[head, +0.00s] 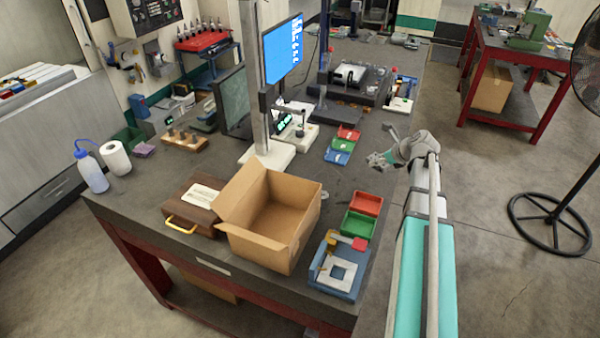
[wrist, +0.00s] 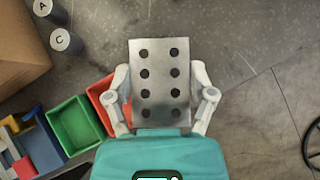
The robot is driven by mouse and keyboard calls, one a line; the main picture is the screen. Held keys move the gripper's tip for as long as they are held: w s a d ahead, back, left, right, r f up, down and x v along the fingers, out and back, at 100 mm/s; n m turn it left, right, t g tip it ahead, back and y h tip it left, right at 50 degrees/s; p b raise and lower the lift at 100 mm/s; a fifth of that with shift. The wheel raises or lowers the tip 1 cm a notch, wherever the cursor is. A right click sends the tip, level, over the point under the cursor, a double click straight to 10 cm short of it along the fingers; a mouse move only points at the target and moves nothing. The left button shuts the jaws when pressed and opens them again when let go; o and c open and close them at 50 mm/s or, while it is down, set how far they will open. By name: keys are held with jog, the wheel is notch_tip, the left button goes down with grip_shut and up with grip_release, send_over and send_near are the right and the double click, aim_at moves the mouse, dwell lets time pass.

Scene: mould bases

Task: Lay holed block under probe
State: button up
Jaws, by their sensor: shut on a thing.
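The holed block (wrist: 160,85) is a grey metal plate with two rows of dark round holes, seen in the wrist view. My gripper (wrist: 160,100) is shut on it, one finger on each side. In the head view my gripper (head: 380,160) is over the right edge of the bench; the block looks small and partly hidden there. The probe seems to be the dark head (head: 267,100) on a tall grey column, left of my gripper and apart from it. The column stands on a pale base plate (head: 265,157), which looks bare; the probe tip is too small to make out.
An open cardboard box (head: 270,215) stands in front of the column. Red (head: 366,203) and green (head: 358,225) bins and a blue fixture (head: 325,280) line the bench's right edge. A monitor (head: 283,50) stands behind the column. Two lettered cylinders (wrist: 62,40) show in the wrist view.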

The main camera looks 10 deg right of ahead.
jog(key=w+a+r+p, duration=0.1)
jog(key=w+a, duration=0.4)
jog(key=a, duration=0.5)
jog(key=w+a+r+p, duration=0.1)
jog(key=w+a+r, duration=0.1)
jog(key=w+a, duration=0.4)
jog(key=a, duration=0.4)
jog(key=shift+w+a+n+y, duration=0.2)
jog(key=shift+a+n+y, duration=0.1)
jog(key=shift+a+n, duration=0.1)
jog(key=shift+d+f, duration=0.1)
jog(key=b, duration=1.3)
send_near(298, 169)
jog(key=f, duration=0.3)
jog(key=shift+w+f, duration=0.1)
jog(key=shift+w, duration=0.25)
jog(key=shift+a, duration=0.2)
jog(key=shift+w+a, duration=0.25)
jog(key=shift+w, duration=0.2)
jog(key=w+a, duration=0.2)
jog(key=w, duration=0.1)
jog(key=shift+s+d+f+b, duration=0.1)
jog(key=shift+s+f+b, duration=0.15)
jog(key=shift+f+b, duration=0.3)
